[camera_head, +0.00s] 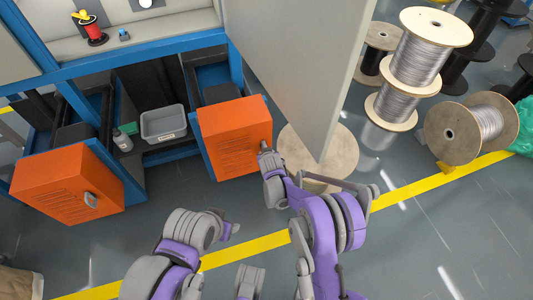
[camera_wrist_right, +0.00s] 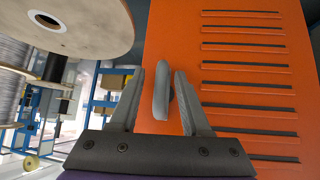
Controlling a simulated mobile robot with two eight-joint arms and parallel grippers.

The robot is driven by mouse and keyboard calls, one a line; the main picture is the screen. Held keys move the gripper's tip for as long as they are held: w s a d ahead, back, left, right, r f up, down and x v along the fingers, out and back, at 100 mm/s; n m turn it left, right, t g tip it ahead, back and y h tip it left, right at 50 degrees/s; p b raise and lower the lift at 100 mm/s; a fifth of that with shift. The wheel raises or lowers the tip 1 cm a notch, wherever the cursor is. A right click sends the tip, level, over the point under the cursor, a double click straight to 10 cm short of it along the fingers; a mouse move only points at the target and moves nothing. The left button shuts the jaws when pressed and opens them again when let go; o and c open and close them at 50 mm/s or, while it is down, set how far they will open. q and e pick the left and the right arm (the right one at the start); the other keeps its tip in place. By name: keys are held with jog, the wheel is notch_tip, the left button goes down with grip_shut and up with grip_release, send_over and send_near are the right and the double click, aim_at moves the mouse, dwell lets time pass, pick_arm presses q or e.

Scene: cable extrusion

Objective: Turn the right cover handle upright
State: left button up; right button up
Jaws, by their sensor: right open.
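The right orange cover (camera_head: 232,137) is a box-like panel with rows of slots. Its grey handle (camera_wrist_right: 162,90) sits near the panel's edge and looks close to upright in the right wrist view, with a slight tilt. My right gripper (camera_wrist_right: 158,85) is open, with one finger on each side of the handle; whether either finger touches it I cannot tell. In the head view the same gripper (camera_head: 265,150) is at the cover's right edge and partly hides the handle. My left arm shows at the bottom; its fingers cannot be made out.
The left orange cover (camera_head: 68,186) has its own grey handle (camera_head: 91,200). A grey bin (camera_head: 163,124) stands between the covers. A large beige panel (camera_head: 300,65) and a wooden spool (camera_head: 332,160) are close to my right arm. Wire spools (camera_head: 415,62) stand farther right.

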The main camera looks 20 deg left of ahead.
jog(key=p+v, duration=0.2)
jog(key=v, duration=0.8)
jog(key=shift+s+r, duration=0.25)
jog(key=shift+d, duration=0.15)
